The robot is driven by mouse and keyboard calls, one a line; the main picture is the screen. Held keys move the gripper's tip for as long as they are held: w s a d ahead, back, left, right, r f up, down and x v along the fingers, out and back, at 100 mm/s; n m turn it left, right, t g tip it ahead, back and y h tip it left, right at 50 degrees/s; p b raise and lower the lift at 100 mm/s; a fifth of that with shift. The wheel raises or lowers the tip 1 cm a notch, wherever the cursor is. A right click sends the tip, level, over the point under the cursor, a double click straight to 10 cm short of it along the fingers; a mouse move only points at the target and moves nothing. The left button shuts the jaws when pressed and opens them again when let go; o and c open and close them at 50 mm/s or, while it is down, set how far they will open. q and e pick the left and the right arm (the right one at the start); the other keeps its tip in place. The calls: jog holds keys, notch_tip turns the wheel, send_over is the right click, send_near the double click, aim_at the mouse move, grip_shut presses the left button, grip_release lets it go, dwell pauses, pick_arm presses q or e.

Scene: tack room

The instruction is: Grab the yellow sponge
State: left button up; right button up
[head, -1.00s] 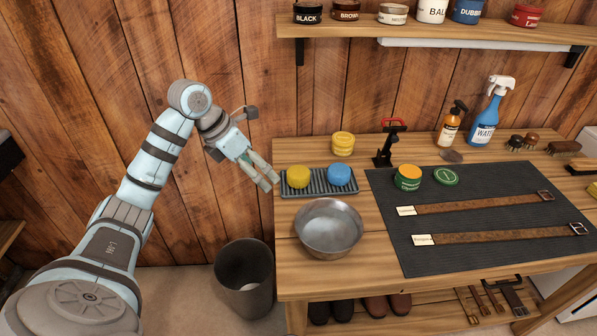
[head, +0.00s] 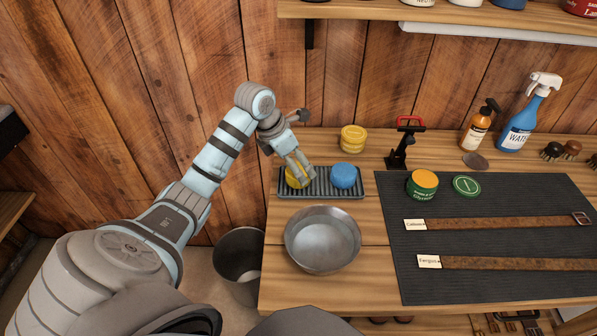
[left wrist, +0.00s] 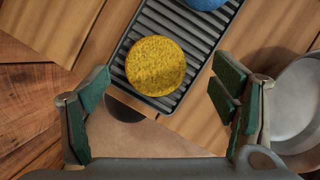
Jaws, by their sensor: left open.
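The yellow sponge (head: 297,178) is round and sits at the left end of a dark ribbed tray (head: 319,193). In the head view my left gripper (head: 304,172) is over it and partly hides it. In the left wrist view the whole sponge (left wrist: 155,65) shows, ahead of and between the spread green-padded fingers of my left gripper (left wrist: 158,108). The gripper is open and empty, and no finger is seen touching the sponge. A round blue sponge (head: 344,176) lies at the right end of the tray. My right gripper is not in view.
A metal bowl (head: 322,240) stands in front of the tray. A yellow tin (head: 352,139) is behind it, and a red-topped black stand (head: 404,143) is to the right. A dark mat (head: 480,275) with leather straps covers the right. A bin (head: 238,262) stands below the bench's left edge.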

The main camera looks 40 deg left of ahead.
pick_arm(q)
jog(key=x, duration=0.4)
jog(key=shift+a+f, duration=0.3)
jog(key=shift+f, duration=0.05)
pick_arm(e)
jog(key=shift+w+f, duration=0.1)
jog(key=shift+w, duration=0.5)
pick_arm(q)
jog(key=shift+c, duration=1.1)
jog(key=c, duration=0.8)
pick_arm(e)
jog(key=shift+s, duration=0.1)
pick_arm(q)
jog(key=shift+r, duration=0.1)
